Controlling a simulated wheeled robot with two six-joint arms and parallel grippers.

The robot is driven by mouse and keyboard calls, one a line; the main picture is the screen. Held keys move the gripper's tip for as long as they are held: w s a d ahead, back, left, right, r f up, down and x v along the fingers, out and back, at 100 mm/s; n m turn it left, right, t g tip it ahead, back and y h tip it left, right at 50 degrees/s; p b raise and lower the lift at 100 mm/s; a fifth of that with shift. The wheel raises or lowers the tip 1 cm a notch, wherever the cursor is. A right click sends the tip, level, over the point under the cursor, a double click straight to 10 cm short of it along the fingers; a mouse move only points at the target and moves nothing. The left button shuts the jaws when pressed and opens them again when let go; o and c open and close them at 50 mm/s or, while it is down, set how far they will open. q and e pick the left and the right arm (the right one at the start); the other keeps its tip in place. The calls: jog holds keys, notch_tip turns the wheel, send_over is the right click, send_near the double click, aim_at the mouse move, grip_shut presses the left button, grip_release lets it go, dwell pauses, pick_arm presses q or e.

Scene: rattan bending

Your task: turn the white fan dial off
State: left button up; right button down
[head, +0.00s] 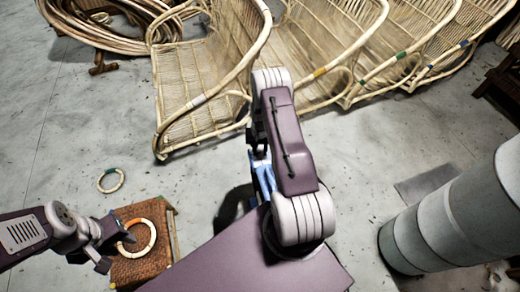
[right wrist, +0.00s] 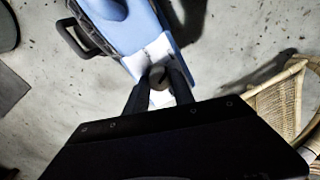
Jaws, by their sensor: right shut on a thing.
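A blue fan housing (right wrist: 128,30) stands on the floor at the top of the right wrist view. It carries a white panel (right wrist: 146,55) with a small round greyish dial (right wrist: 157,76) that has a dark mark on it. My right gripper (right wrist: 159,87) is shut on the dial, with one dark finger on each side. In the head view the blue housing (head: 264,178) is mostly hidden by my right arm. My left gripper (head: 117,249) is at the lower left, with its fingers apart, beside a pale ring on a woven stool.
The woven stool (head: 150,266) holds the pale ring (head: 151,236); another ring (head: 111,180) lies on the floor. Rattan chair frames (head: 195,80) stand behind my right arm. A grey drum (head: 450,220) stands at the right. Open concrete floor lies between.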

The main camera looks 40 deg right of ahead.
aim_at(260, 152)
jog(key=n+p, duration=0.1)
jog(key=n, duration=1.1)
jog(key=shift+p, duration=0.35)
jog(key=shift+n, duration=0.3)
jog(key=c, duration=1.1)
grip_release()
jog(key=shift+o, duration=0.2)
notch_tip(260, 152, up, 9)
jog(key=p, duration=0.2)
jog(key=shift+p, duration=0.35)
